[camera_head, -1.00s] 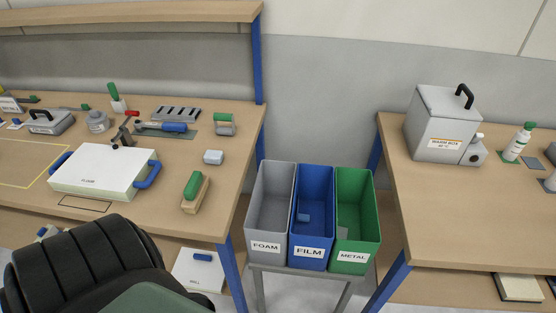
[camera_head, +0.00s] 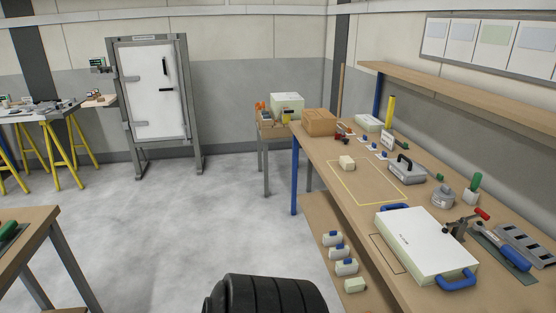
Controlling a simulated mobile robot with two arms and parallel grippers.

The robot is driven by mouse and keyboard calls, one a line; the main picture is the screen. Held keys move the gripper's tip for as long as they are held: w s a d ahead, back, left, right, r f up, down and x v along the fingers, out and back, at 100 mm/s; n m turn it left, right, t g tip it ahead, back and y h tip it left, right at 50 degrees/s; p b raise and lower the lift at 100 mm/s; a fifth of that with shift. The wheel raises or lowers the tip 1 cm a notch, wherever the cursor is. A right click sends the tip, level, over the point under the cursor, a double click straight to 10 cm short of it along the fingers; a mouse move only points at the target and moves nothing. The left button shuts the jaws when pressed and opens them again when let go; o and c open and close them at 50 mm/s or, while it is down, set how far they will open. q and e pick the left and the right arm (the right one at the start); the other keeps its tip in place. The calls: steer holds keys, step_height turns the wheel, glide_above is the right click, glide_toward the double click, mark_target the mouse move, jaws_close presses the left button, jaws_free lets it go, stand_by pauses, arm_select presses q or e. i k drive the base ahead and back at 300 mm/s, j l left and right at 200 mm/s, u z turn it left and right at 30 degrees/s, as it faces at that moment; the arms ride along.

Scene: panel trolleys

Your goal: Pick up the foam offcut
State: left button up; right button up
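A small cream block (camera_head: 346,162), which looks like a foam piece, lies on the long workbench (camera_head: 335,148) near the far end of a yellow-outlined area. Another small pale block (camera_head: 355,285) with a greenish tint sits on the lower shelf under the bench. I cannot tell for certain which is the foam offcut. Neither of my grippers is in view.
A white panel (camera_head: 425,243) with blue handles lies on the bench, with a grey case (camera_head: 407,170) behind it. A white door panel in a grey frame (camera_head: 153,90) stands by the wall. The middle floor is open.

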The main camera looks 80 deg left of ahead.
mark_target(346, 162)
steer(key=u, duration=2.15)
steer(key=z, duration=0.4)
steer(key=i+j+z, duration=0.65)
steer(key=j+z, duration=0.15)
